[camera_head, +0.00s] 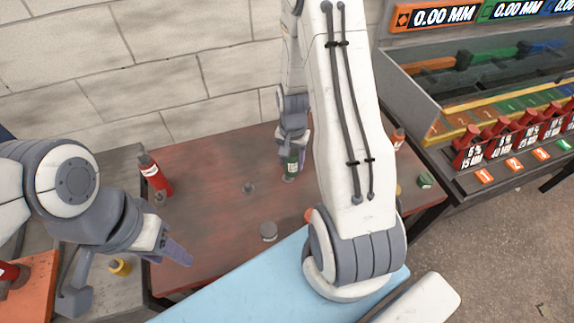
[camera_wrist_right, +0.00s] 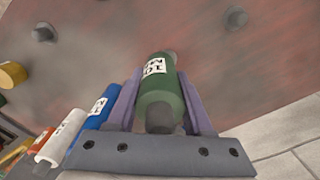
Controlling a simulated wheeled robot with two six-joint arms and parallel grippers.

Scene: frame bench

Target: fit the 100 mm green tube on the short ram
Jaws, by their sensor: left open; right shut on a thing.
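The green tube (camera_head: 290,165) with a white label is in my right gripper (camera_head: 293,155), over the far part of the reddish table. In the right wrist view the green tube (camera_wrist_right: 160,92) lies between the two purple fingers (camera_wrist_right: 158,100), which are shut on it. Grey ends show at both ends of the tube. I cannot tell whether it is around a ram or touches the table. My left gripper (camera_head: 172,250) is open and empty at the table's near left.
A red tube (camera_head: 155,175) stands at the table's left. In the right wrist view a blue tube (camera_wrist_right: 88,125) and a white tube (camera_wrist_right: 60,137) are close beside the fingers. A brick wall (camera_head: 150,60) is behind; a rack (camera_head: 480,120) is at right.

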